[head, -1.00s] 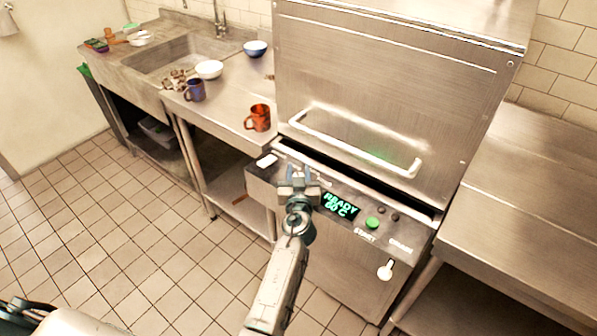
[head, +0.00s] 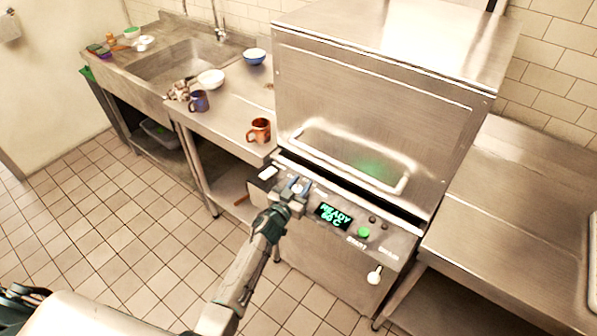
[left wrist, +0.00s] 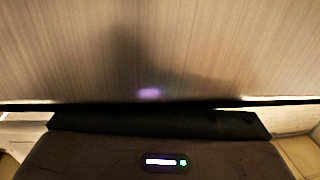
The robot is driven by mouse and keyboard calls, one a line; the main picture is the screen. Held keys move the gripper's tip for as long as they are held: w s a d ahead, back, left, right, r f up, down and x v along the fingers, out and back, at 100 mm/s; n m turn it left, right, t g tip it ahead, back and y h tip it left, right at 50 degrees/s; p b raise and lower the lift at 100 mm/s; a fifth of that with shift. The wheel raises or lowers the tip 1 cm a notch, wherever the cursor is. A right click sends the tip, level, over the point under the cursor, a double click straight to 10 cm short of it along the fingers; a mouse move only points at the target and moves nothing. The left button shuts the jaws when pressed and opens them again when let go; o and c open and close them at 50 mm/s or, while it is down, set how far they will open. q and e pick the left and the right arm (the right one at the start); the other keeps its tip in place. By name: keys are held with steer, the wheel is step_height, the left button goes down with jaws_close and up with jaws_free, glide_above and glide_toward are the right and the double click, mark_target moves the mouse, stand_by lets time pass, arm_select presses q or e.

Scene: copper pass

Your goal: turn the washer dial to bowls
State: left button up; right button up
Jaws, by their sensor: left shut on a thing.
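The steel washer (head: 375,105) stands in the middle of the head view, with its control panel (head: 335,232) sloping along the front. My left gripper (head: 295,189) is at the left part of this panel, left of the green display (head: 333,215), shut on the dial. The gripper hides most of the dial, so its pointer and setting cannot be read. The display reads READY 60 C. In the left wrist view, the washer's steel front (left wrist: 160,50) fills the upper part above a dark body; the dial cannot be made out there. My right gripper is not in view.
A green start button (head: 363,232) sits right of the display. The washer's bar handle (head: 345,165) is above the panel. An orange mug (head: 259,131), a blue mug (head: 198,101) and bowls stand on the left counter. The right counter (head: 520,220) is mostly clear.

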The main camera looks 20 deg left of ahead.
arm_select(q)
steer(key=shift+r+m+g+h+p, duration=0.4)
steer(key=shift+m+h+p, duration=0.4)
steer(key=shift+h+p, duration=0.45)
steer(key=shift+d+f+m+h, duration=0.1)
steer(key=shift+f+m+h, duration=0.1)
steer(key=shift+m+h, duration=0.25)
steer(key=shift+s+d+f+m+g+h, duration=0.1)
steer(key=shift+d+m+g+h, duration=0.05)
steer(key=shift+m+g+h, duration=0.7)
steer(key=shift+d+f+m+g+h, duration=0.1)
steer(key=shift+m+g+h, duration=0.45)
steer(key=shift+h, duration=0.6)
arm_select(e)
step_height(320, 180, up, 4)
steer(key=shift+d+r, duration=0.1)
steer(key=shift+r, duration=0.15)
arm_select(q)
steer(key=shift+s+m+g+h, duration=0.1)
steer(key=shift+m+g+h, duration=0.15)
steer(key=shift+g+h, duration=0.05)
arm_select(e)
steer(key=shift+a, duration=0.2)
arm_select(q)
steer(key=o, duration=1)
steer(key=shift+d, duration=0.1)
steer(key=shift+c, duration=0.2)
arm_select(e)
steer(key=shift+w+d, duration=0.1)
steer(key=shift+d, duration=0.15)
